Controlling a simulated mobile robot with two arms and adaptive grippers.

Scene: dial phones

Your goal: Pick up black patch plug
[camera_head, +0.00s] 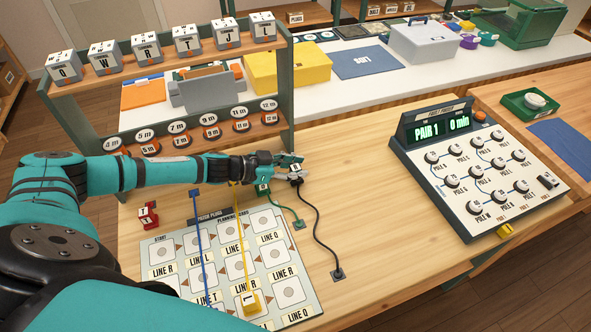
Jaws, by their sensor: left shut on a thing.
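The black patch plug (296,179) is at the tip of my left gripper (289,167), above the wooden desk. A black cable (317,220) runs from it down to a dark socket plate (337,274) in the desk. My left gripper is shut on this plug, and its fingers hide part of it. A green plug (263,187) is just left of and below the gripper, with a green cord to a small plate (299,225). My right gripper is not in view.
A planning board (308,310) lies below the arm, crossed by blue and yellow cords. A red plug (148,216) stands at its left. A rack (285,95) of dials is behind the arm.

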